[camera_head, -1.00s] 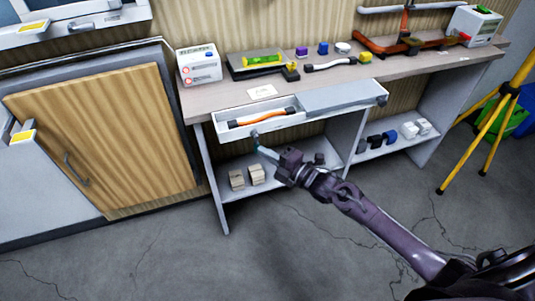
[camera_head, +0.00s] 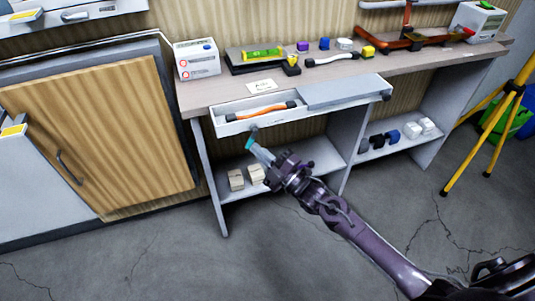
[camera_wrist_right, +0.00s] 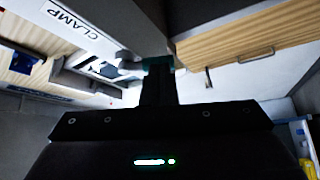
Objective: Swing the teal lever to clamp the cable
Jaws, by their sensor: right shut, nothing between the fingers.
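An orange cable (camera_head: 265,112) with black ends lies in the left part of a white tray (camera_head: 232,128) at the worktop's front. My right gripper (camera_head: 256,149) is shut and empty, just below the tray's front edge, near a small dark knob (camera_head: 253,128). A small teal piece (camera_head: 249,143) shows at its fingertips. It also shows in the right wrist view (camera_wrist_right: 157,62), beside a grey rounded part. I cannot tell whether this teal piece is the lever or a fingertip. A "CLAMP" label (camera_wrist_right: 75,20) shows in the wrist view. My left gripper is not in view.
The worktop (camera_head: 210,95) holds a white box (camera_head: 197,60), a green-yellow level (camera_head: 262,55), small coloured blocks and an orange frame. Shelves below hold pale blocks (camera_head: 237,180) and dark blocks. A wooden cabinet door (camera_head: 110,130) is left; a yellow tripod (camera_head: 490,125) is right. Open floor lies in front.

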